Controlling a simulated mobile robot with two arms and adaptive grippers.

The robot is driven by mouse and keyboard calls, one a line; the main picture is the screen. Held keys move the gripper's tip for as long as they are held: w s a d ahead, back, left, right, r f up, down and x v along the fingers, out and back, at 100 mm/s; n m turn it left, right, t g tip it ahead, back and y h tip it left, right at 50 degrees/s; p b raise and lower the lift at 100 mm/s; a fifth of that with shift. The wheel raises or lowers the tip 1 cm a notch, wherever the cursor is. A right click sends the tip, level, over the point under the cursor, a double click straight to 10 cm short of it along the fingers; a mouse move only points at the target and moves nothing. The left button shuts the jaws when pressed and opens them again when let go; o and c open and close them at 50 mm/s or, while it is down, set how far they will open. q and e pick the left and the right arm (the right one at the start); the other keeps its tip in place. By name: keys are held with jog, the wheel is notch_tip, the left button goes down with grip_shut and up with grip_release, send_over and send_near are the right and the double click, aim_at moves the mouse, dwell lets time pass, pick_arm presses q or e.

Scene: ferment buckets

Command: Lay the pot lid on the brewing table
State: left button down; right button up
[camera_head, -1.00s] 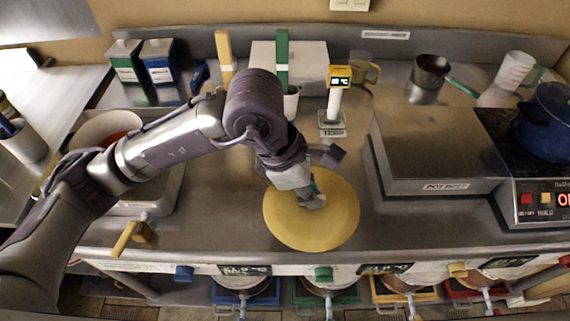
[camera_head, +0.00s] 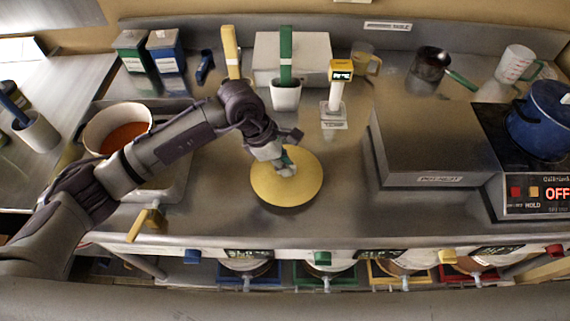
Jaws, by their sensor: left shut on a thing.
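The pot lid is a round yellow disc (camera_head: 262,188) over the middle of the brewing table (camera_head: 360,215), lying about level. My left gripper (camera_head: 286,167) is above its centre, shut on the lid's grip, where a bit of teal shows between the fingers. The lid is at or just above the steel top; I cannot tell whether it touches. My right gripper is not in view.
An open pot (camera_head: 92,136) with red-brown contents stands in the sink at left. A pot-rest block (camera_head: 435,140) and a blue pot (camera_head: 540,125) on a hob are at right. A thermometer stand (camera_head: 335,100) is behind the lid. Table around the lid is clear.

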pick_arm(q)
jog(key=shift+f, duration=0.85)
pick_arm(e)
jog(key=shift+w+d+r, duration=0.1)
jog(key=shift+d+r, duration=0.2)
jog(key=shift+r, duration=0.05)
pick_arm(q)
jog(key=shift+f, duration=0.1)
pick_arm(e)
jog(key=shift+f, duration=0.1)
pick_arm(q)
jog(key=c, duration=1.2)
grip_release()
jog(key=shift+r, duration=0.2)
jog(key=shift+w+a+r, duration=0.1)
jog(key=shift+a+r, duration=0.05)
jog(key=shift+r, duration=0.1)
jog(key=b+v, duration=0.2)
jog(key=v, duration=0.9)
jog(key=shift+a+r, duration=0.1)
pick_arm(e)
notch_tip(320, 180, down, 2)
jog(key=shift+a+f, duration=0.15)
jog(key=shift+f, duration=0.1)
